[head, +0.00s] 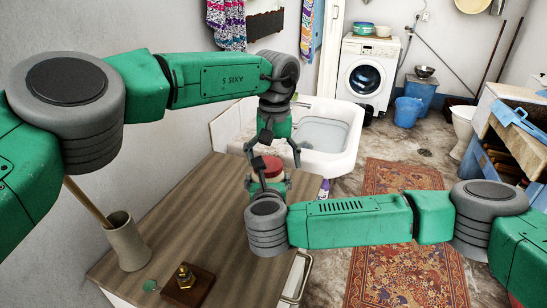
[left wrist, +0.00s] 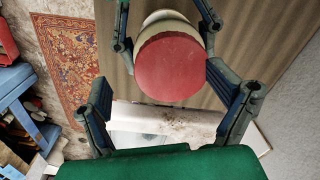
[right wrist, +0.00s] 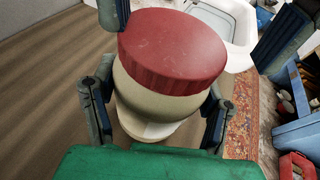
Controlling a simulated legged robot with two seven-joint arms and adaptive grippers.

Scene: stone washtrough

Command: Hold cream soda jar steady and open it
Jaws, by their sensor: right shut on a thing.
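The cream soda jar has a cream body (right wrist: 150,100) and a wide red lid (right wrist: 172,50); it stands upright on the wooden counter (head: 190,225). The lid (head: 271,169) shows in the head view, with the body mostly hidden by my right arm. My right gripper (right wrist: 158,115) is shut on the jar body, one finger on each side below the lid. My left gripper (head: 273,150) is open at the lid, its fingers apart. In the left wrist view the lid (left wrist: 170,66) lies ahead of the left gripper (left wrist: 162,85), with one fingertip close to its edge.
A beige cup (head: 127,242) with a wooden stick and a small wooden block (head: 188,286) with a brass piece stand on the counter's near left. The stone washtrough (head: 330,165) is behind the jar. A patterned rug (head: 400,250) lies on the floor at right.

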